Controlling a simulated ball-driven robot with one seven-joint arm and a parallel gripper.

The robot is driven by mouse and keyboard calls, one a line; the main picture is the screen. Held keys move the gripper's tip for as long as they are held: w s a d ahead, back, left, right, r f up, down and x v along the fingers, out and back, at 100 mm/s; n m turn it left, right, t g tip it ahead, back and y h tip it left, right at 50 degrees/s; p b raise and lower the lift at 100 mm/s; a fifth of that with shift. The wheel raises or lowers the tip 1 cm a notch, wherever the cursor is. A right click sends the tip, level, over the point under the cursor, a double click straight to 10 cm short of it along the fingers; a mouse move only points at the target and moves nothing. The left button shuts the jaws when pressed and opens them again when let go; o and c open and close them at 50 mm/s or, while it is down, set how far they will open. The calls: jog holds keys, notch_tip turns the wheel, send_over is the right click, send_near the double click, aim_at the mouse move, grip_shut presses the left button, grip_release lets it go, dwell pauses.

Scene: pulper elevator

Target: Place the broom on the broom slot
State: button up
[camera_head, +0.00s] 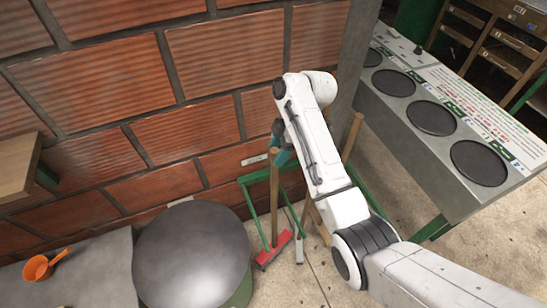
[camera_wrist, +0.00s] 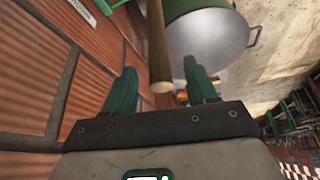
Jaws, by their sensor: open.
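A broom (camera_head: 274,205) with a wooden handle and a red head stands nearly upright on the floor by the brick wall. Its handle top is at my gripper (camera_head: 281,148). In the wrist view my gripper (camera_wrist: 160,78) is open, and the end of a wooden handle (camera_wrist: 158,45) lies between its two teal fingers, with gaps on both sides. A green metal frame (camera_head: 251,208) stands around the broom against the wall; I cannot tell for certain that it is the broom slot. My arm hides part of this area.
Another wooden handle (camera_head: 353,137) and a grey-headed tool (camera_head: 299,248) stand close on the right. A large metal drum (camera_head: 192,255) is left of the broom. An orange scoop (camera_head: 40,268) lies farther left. A counter with round black plates (camera_head: 430,118) stands right.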

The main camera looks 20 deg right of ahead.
jog(key=p+v, duration=0.1)
jog(key=v, duration=0.6)
jog(key=shift+r, duration=0.35)
jog(key=shift+d+f, duration=0.1)
jog(key=s+f+m+h, duration=0.2)
jog(key=s+f+m, duration=0.6)
jog(key=s+f, duration=0.6)
jog(key=s+d+m+h, duration=0.1)
jog(key=s+m, duration=0.3)
jog(key=s, duration=0.7)
jog(key=s+d+r+m+h, duration=0.1)
jog(key=s+d+m, duration=0.2)
jog(key=s, duration=0.9)
jog(key=shift+m+h, duration=0.3)
jog(key=shift+m, duration=0.5)
